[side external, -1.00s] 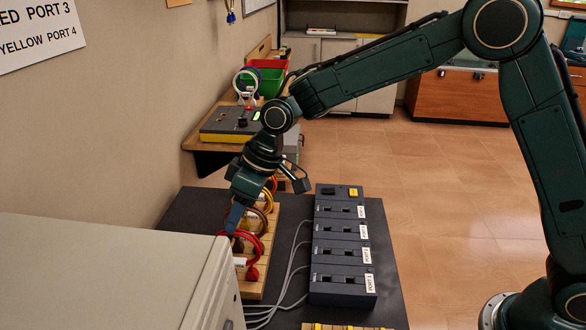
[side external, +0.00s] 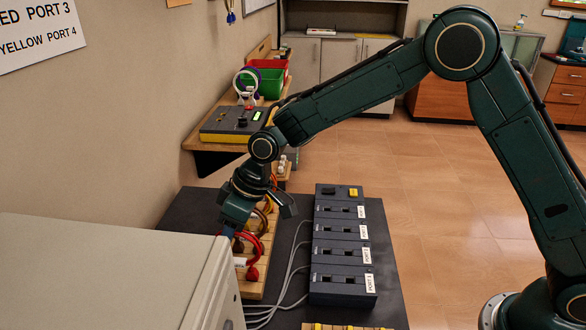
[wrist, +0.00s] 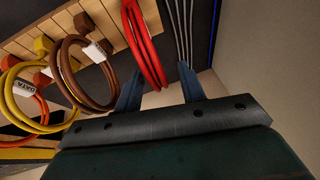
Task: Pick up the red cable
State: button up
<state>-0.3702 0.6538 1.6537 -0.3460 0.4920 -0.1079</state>
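The coiled red cable (side external: 257,248) rests at the near end of the wooden rack (side external: 254,288), partly hidden by the pale cabinet and my arm. In the wrist view the red cable (wrist: 143,45) hangs just ahead of my gripper (wrist: 158,82), nearer the left finger than the right one. The two blue fingers are apart with nothing held between them. I cannot tell whether the left finger touches the cable. In the side view the fingertips are hidden or hard to make out beside the cabinet.
A brown cable (wrist: 80,75) and a yellow cable (wrist: 22,98) hang left of the red one in the wrist view. A dark port box (side external: 341,245) stands right of the rack, with grey cords between. The pale cabinet (side external: 100,270) stands close at the left.

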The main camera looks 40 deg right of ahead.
dwell(0.3)
grip_shut()
jog(key=shift+r, duration=0.15)
notch_tip(320, 180, up, 20)
dwell(0.8)
jog(key=shift+d, duration=0.1)
dwell(0.5)
